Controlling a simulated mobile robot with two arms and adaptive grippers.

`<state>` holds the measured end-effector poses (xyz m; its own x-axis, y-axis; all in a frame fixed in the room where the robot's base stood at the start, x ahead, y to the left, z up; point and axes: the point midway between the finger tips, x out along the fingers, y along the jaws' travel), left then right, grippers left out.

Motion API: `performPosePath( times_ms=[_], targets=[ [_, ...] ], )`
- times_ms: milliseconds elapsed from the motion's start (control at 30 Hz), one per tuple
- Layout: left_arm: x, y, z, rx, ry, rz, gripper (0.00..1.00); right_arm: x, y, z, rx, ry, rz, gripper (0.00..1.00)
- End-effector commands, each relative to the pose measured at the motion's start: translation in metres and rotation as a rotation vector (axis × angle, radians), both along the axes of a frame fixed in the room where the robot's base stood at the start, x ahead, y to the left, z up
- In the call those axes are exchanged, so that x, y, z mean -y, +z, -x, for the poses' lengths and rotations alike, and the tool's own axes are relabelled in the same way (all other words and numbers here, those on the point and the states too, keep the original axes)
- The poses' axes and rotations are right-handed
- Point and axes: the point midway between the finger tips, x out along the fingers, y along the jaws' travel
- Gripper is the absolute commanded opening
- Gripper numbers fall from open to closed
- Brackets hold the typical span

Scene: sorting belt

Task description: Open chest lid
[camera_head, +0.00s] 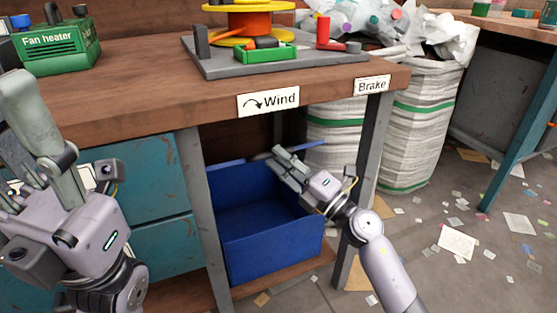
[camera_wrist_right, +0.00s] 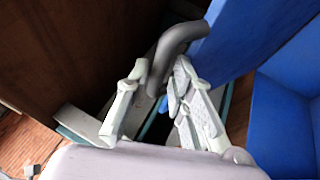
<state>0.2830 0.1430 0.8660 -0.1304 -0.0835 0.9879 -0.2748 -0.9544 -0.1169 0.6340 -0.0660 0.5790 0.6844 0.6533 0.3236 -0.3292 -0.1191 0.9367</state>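The blue chest (camera_head: 270,247) stands on the low shelf under the workbench, and its inside shows from above. Its lid (camera_head: 226,163) shows as a thin blue edge raised at the back; a blue panel with a grey curved handle (camera_wrist_right: 180,45) shows in the right wrist view. My right gripper (camera_head: 284,163) reaches over the chest to the lid edge. In the right wrist view its fingers (camera_wrist_right: 160,80) sit on both sides of the handle and appear shut on it. My left gripper (camera_head: 25,150) is at the left, before the drawers; its finger gap is unclear.
The workbench (camera_head: 140,112) with Wind and Brake labels overhangs the chest. Its leg (camera_head: 205,215) stands left of the chest, another leg (camera_head: 372,150) at the right. Teal drawers (camera_head: 155,180) are at left. White sacks (camera_head: 425,120) stand behind; paper scraps litter the floor at right.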

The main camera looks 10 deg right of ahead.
Motion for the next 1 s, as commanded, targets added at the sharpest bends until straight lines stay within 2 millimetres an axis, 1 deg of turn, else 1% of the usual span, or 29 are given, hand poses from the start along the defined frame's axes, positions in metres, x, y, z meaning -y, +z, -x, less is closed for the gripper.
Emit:
performPosePath(
  times_ms=[133, 433, 733, 1000],
  targets=[
    [0.0002, 0.0027, 0.0025, 0.012, 0.000, -0.001, 0.40, -0.0067, 0.0029, -0.0061, 0.000, 0.001, 0.000, 0.21],
    [-0.0001, 0.0055, 0.0049, 0.021, 0.000, 0.001, 0.40, -0.0076, 0.0036, -0.0072, -0.001, 0.001, 0.001, 0.21],
    [-0.0004, 0.0046, 0.0050, 0.020, 0.000, 0.002, 0.40, -0.0073, 0.0035, -0.0071, -0.001, 0.001, 0.001, 0.01],
    [-0.0006, 0.0027, 0.0035, 0.012, 0.000, 0.002, 0.40, -0.0072, 0.0034, -0.0071, -0.001, 0.000, 0.000, 0.00]
  ],
)
